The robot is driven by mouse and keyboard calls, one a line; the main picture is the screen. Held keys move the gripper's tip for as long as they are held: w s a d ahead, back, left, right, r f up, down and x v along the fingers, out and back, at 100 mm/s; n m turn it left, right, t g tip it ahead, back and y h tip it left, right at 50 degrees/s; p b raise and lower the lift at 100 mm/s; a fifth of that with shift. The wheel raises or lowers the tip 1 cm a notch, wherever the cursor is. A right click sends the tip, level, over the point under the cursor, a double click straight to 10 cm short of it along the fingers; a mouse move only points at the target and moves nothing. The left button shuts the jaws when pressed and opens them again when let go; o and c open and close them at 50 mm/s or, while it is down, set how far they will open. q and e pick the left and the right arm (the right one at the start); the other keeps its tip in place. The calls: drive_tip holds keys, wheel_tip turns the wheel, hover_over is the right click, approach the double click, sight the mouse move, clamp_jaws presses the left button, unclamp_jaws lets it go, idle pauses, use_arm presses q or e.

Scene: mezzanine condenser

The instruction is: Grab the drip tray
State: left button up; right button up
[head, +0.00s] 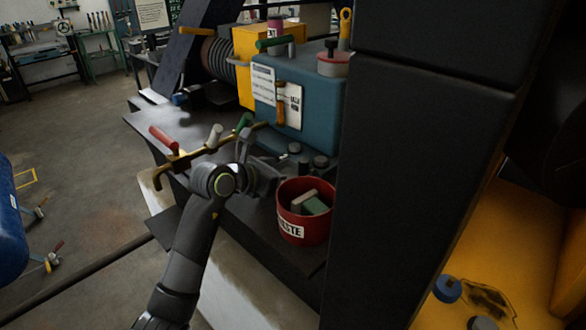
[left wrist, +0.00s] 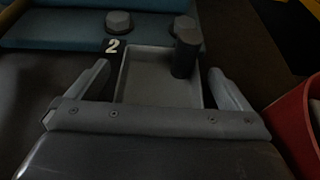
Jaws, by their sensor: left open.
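The drip tray (left wrist: 160,90) is a shallow grey rectangular tray in the left wrist view, lying in front of the blue housing. A black cylinder (left wrist: 185,55) stands up at its right part; I cannot tell if it is inside or above the tray. My left gripper (left wrist: 159,70) is open, with one finger on each side of the tray and a gap visible at both sides. In the head view my left gripper (head: 264,180) is low at the foot of the blue housing (head: 318,95), and it largely hides the tray. My right gripper is not in view.
A red bucket (head: 292,228) with blocks in it stands close right of the gripper; its red wall (left wrist: 298,120) shows in the wrist view. A brass pipe (head: 180,163) with coloured handles lies to the left. A dark column (head: 400,170) rises at the right.

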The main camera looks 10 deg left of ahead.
use_arm(q)
drive_tip(key=shift+x, duration=1.25)
drive_tip(key=shift+r, duration=0.1)
drive_tip(key=c, duration=1.2)
